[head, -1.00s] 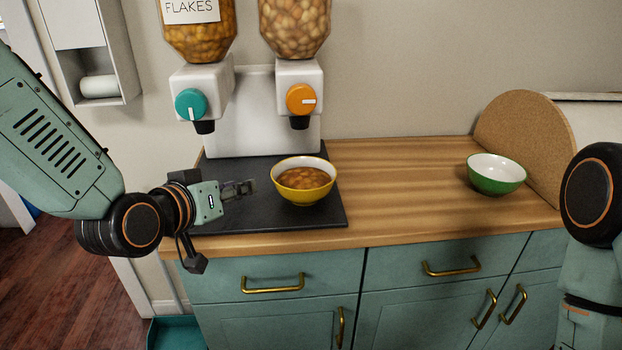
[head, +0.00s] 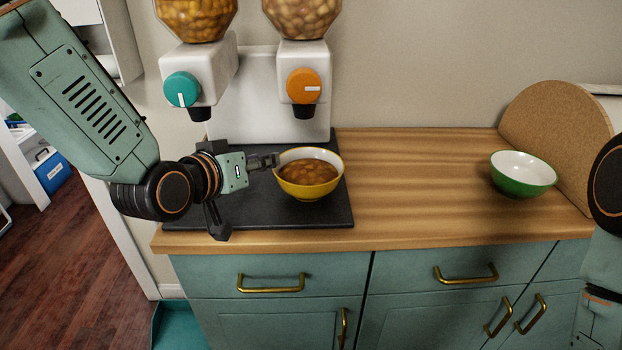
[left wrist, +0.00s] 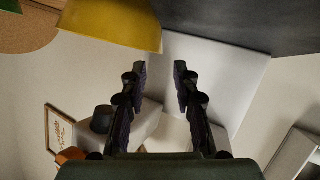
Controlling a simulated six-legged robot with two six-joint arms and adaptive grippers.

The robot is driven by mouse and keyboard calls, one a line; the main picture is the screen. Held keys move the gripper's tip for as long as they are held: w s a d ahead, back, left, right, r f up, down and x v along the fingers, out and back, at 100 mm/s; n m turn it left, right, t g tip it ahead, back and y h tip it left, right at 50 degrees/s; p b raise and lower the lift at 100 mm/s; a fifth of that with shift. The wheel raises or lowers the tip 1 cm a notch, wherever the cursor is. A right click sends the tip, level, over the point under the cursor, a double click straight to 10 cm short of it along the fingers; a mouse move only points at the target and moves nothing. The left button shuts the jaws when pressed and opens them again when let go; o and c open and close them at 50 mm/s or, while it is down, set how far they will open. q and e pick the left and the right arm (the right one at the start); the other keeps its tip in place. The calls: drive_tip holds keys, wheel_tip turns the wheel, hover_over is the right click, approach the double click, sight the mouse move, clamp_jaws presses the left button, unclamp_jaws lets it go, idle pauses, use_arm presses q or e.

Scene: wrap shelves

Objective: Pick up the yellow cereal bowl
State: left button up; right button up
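The yellow bowl (head: 308,191) has a white inside and holds brown cereal. It stands upright on the dark mat below the dispenser. My left gripper (head: 274,161) is at the bowl's left rim in the head view. In the left wrist view the bowl (left wrist: 112,22) fills the top left, just past the fingertips. The left gripper's fingers (left wrist: 160,68) are apart with nothing between them. I cannot tell whether a fingertip touches the rim. My right arm shows at the right edge of the head view, but its gripper is out of view.
A cereal dispenser (head: 262,95) with teal and orange knobs stands behind the bowl. The dark mat (head: 330,216) lies on the wooden counter (head: 415,185). A green bowl (head: 522,174) and a round cork board (head: 555,125) are at right. The counter's middle is clear.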

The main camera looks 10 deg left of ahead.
sight(287, 158)
use_arm(q)
drive_tip(key=shift+w+d+f+b, duration=0.1)
drive_tip(key=shift+w+f+b, duration=0.15)
drive_tip(key=shift+w+f, duration=0.3)
drive_tip(key=shift+w+d+f+b, duration=0.1)
drive_tip(key=shift+w+f+b, duration=0.2)
drive_tip(key=shift+w, duration=0.35)
drive_tip(key=shift+w+d+f, duration=0.15)
drive_tip(key=shift+w+d, duration=0.05)
drive_tip(key=shift+d, duration=0.05)
drive_tip(key=shift+w+d+f, duration=0.15)
drive_tip(key=shift+w+d, duration=0.2)
drive_tip(key=shift+w, duration=0.45)
drive_tip(key=shift+w+a+f, duration=0.1)
drive_tip(key=shift+w+f, duration=0.1)
drive_tip(key=shift+w, duration=0.15)
drive_tip(key=shift+s+a+r, duration=0.1)
drive_tip(key=shift+s, duration=0.05)
drive_tip(key=shift+c, duration=0.4)
drive_tip(key=shift+s+r, duration=0.1)
drive_tip(key=shift+c, duration=0.8)
drive_tip(key=c, duration=0.3)
clamp_jaws()
